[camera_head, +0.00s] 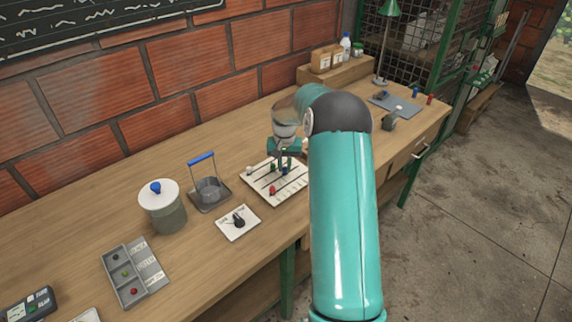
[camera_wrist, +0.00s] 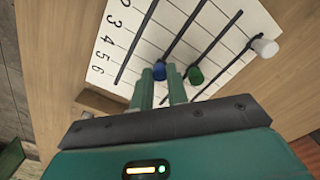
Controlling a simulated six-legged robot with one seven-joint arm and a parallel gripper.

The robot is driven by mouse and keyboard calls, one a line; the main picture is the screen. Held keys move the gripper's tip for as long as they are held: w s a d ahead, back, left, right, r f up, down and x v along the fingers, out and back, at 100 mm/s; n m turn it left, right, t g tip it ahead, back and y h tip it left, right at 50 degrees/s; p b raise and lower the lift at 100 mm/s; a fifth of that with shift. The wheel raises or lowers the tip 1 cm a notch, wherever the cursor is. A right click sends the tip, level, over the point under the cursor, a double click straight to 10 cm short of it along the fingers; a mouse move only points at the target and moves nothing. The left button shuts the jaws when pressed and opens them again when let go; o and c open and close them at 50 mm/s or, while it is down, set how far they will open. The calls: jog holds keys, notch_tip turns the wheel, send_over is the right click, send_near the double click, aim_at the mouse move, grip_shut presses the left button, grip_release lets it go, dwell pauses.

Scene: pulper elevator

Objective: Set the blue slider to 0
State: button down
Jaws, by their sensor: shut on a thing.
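The slider panel (camera_head: 291,193) is a white board on the bench with several dark slots. The wrist view shows its numbers up to 6 along one edge (camera_wrist: 100,55); the 0 is out of that view. The blue slider (camera_wrist: 159,71) sits toward the high-number end of its slot; its exact value cannot be read. My gripper (camera_wrist: 161,80) is shut on the blue slider, with a finger on each side. The green slider (camera_wrist: 195,75) is just right of the right finger. The white slider (camera_wrist: 265,47) is farther right. A red slider (camera_head: 272,190) shows in the head view.
A lamp (camera_head: 381,78) and boxes (camera_head: 326,60) stand at the back. A brick wall bounds the bench.

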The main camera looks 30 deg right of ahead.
send_near(263, 188)
notch_tip(263, 188, down, 5)
jog(key=shift+d+f, duration=0.1)
jog(key=shift+f, duration=0.05)
jog(key=c, duration=1.3)
grip_release()
jog(key=shift+c, duration=0.2)
jog(key=shift+r, duration=0.25)
notch_tip(263, 188, up, 13)
jog(key=shift+r, duration=0.15)
